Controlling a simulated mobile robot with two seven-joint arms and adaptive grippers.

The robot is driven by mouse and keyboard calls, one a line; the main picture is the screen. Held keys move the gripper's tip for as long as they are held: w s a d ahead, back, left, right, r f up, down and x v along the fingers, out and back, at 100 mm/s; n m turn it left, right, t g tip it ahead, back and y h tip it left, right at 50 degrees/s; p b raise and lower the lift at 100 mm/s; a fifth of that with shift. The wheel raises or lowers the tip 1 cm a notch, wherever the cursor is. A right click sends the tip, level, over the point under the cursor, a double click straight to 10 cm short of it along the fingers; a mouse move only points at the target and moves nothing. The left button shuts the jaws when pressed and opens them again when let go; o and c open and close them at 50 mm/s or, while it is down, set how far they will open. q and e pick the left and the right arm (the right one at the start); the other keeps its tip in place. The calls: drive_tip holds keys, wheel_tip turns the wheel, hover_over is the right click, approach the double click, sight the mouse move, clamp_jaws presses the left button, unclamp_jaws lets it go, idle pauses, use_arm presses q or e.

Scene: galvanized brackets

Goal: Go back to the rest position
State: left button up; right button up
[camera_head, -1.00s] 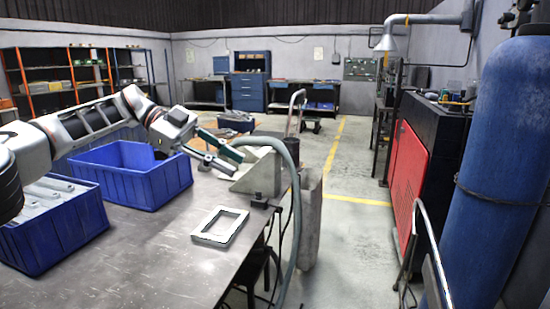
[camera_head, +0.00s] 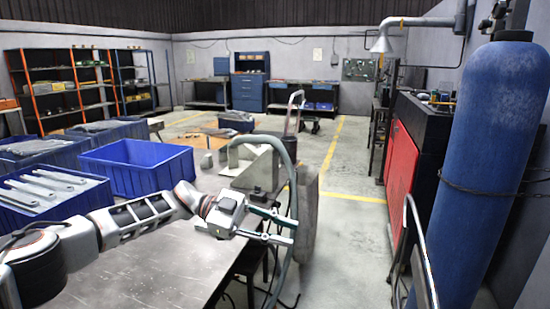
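My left gripper (camera_head: 294,232) reaches in from the left, low over the front right part of the metal table (camera_head: 165,268). The white rectangular frame seen earlier on the table does not show; my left arm and gripper cover that area. My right gripper is not in view.
An empty-looking blue bin (camera_head: 150,181) stands behind my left arm. A blue bin with pale metal brackets (camera_head: 45,184) stands left of it. A grey angled block (camera_head: 255,165) and a hose (camera_head: 294,190) are near the gripper.

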use_arm(q)
drive_tip(key=s+d+f+n+t+h+p, duration=0.2)
drive_tip(key=s+d+f+n+t+h, duration=0.45)
drive_tip(key=s+d+f+t, duration=0.3)
drive_tip(key=s+a+f+n+t+y+p, duration=0.1)
drive_tip(key=s+a+f+n+t+y, duration=0.35)
drive_tip(key=a+f+n+y, duration=0.3)
drive_tip(key=s+a+f+n+t+y+p, duration=0.1)
drive_tip(key=s+a+f+n+t+y, duration=0.2)
drive_tip(key=a+f+n+t+y, duration=0.4)
drive_tip(key=s+a+f+g+y, duration=0.2)
drive_tip(key=s+a+f+g, duration=0.1)
drive_tip(key=s+a+f, duration=0.3)
drive_tip(key=s+a+f+g+y+p, duration=0.1)
drive_tip(key=s+a+f+g+y, duration=0.1)
drive_tip(key=s+a+f, duration=0.4)
drive_tip(key=s+a+g, duration=0.1)
drive_tip(key=s+a, duration=0.1)
drive_tip(key=a, duration=0.3)
drive_tip(key=shift+s+y, duration=0.3)
drive_tip(key=shift+y, duration=0.1)
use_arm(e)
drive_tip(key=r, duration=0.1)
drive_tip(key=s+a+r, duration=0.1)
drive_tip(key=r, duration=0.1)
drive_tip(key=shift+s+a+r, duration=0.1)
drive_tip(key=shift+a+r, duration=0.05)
